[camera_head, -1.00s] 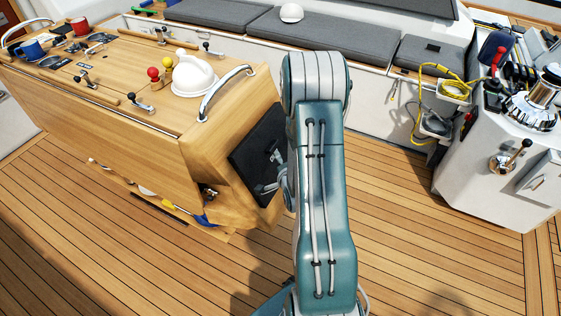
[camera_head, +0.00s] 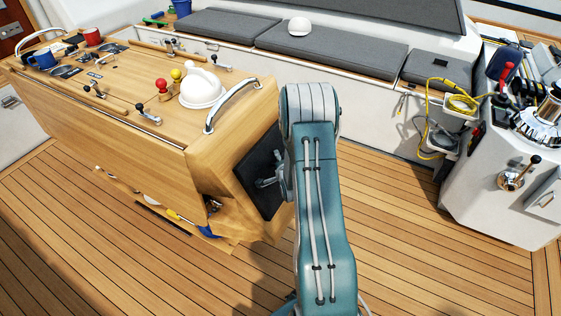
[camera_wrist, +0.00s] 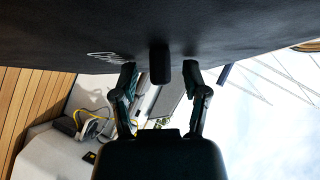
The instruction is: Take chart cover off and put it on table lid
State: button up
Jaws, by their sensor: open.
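The chart cover (camera_head: 258,158), a flat black panel, is upright on the near right end of the wooden table. In the wrist view the dark cover (camera_wrist: 215,35) fills the top, with white lettering and a short black handle (camera_wrist: 160,65). My gripper (camera_wrist: 162,84) is open, one finger on each side of the handle; I cannot tell whether they touch it. In the head view my gripper (camera_head: 266,184) is small and dark against the cover, partly hidden by my arm. The table lid (camera_head: 128,72) is the wooden top.
The lid carries a white domed cover (camera_head: 203,88), red and yellow knobs, several winch handles, and blue (camera_head: 40,56) and red mugs. A metal rail (camera_head: 232,103) edges its right end. A cushioned bench stands behind. Wooden deck (camera_head: 400,240) lies clear at right.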

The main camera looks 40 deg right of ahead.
grip_shut()
jog(key=s+d+r, duration=0.2)
jog(key=s+r, duration=0.1)
jog(key=s, duration=0.2)
jog(key=shift+r, duration=0.15)
dwell(1.4)
